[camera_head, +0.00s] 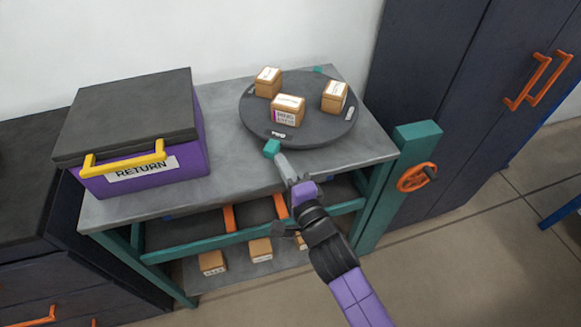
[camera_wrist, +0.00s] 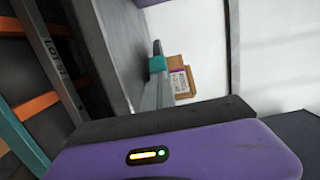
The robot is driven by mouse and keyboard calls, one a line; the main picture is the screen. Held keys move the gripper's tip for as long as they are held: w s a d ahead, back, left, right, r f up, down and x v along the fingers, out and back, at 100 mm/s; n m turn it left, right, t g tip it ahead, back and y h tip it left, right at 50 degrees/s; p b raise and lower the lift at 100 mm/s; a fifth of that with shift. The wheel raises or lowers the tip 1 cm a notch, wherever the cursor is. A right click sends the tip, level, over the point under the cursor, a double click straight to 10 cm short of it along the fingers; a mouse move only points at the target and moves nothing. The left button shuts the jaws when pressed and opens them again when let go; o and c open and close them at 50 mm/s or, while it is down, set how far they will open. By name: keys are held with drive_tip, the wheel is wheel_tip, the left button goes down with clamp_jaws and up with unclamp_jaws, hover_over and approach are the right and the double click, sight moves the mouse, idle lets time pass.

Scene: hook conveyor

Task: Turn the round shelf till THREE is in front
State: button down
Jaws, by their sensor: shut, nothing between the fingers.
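The round shelf (camera_head: 298,132) is a dark grey disc on the table, bearing three small brown boxes. One box (camera_head: 287,111) is near the front, one (camera_head: 268,82) at the back left and one (camera_head: 335,95) at the right. A small white-lettered label (camera_head: 279,134) is on the front rim; its word is too small to read surely. My gripper (camera_head: 278,157) is shut and empty, its tip close to the disc's front edge. I cannot tell whether they touch.
A purple RETURN box (camera_head: 150,178) with a dark lid and yellow handle stands on the table (camera_head: 225,143) at left. A teal post (camera_head: 404,185) with an orange wheel (camera_head: 415,178) stands right. A dark cabinet (camera_head: 460,90) is behind it. Brown boxes (camera_head: 260,249) sit on the lower shelf.

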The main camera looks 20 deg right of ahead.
sight(260, 170)
idle(0.3)
drive_tip(key=w+a+b, duration=0.1)
drive_tip(key=b, duration=0.1)
drive_tip(key=a+b, duration=0.1)
drive_tip(key=b, duration=0.1)
drive_tip(key=w+a+b, duration=0.1)
drive_tip(key=a+b, duration=0.1)
drive_tip(key=shift+w+f+b, duration=0.3)
drive_tip(key=shift+w+b, duration=0.05)
drive_tip(key=shift+w+a+r+b, duration=0.15)
drive_tip(key=shift+w+a+b, duration=0.2)
drive_tip(key=shift+a+b, duration=0.2)
drive_tip(key=shift+w+a+r, duration=0.1)
drive_tip(key=shift+r, duration=0.05)
